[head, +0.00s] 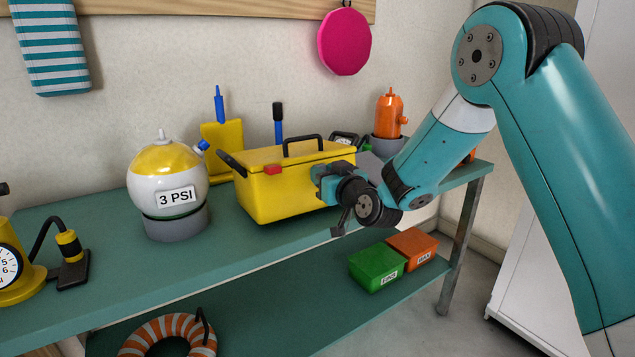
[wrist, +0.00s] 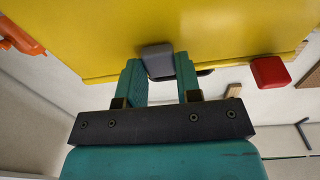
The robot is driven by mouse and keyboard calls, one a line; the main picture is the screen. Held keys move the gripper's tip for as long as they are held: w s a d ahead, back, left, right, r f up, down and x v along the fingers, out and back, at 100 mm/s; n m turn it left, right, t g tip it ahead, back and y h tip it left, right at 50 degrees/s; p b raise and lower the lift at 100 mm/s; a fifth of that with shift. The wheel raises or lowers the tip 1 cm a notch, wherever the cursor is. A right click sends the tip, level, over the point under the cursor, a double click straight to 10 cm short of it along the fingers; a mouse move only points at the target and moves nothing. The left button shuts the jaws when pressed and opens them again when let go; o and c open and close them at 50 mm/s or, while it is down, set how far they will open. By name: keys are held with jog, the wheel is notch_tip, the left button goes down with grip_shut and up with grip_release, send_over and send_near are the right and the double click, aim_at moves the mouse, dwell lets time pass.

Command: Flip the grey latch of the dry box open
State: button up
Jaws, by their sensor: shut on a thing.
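The yellow dry box (head: 280,200) stands on the upper shelf with its lid down and a black handle on top. Its red latch (head: 273,169) shows on the front, left of my gripper (head: 325,180). In the wrist view, the grey latch (wrist: 157,58) sits at the edge of the yellow box (wrist: 220,30), between the two teal fingers of my gripper (wrist: 159,68). My gripper is shut on the grey latch. The red latch (wrist: 270,71) is apart, to the right in that view. In the head view my gripper hides the grey latch.
A yellow-and-white ball (head: 168,180) marked 3 PSI stands left of the box. An orange bottle (head: 390,112) stands behind my forearm. Green (head: 377,267) and orange (head: 412,248) boxes lie on the lower shelf. The bench front (head: 250,262) before the box is clear.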

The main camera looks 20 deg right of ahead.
jog(key=shift+r, duration=0.15)
jog(key=o, duration=0.7)
jog(key=shift+s, duration=0.1)
jog(key=b+v, duration=0.6)
jog(key=v, duration=0.1)
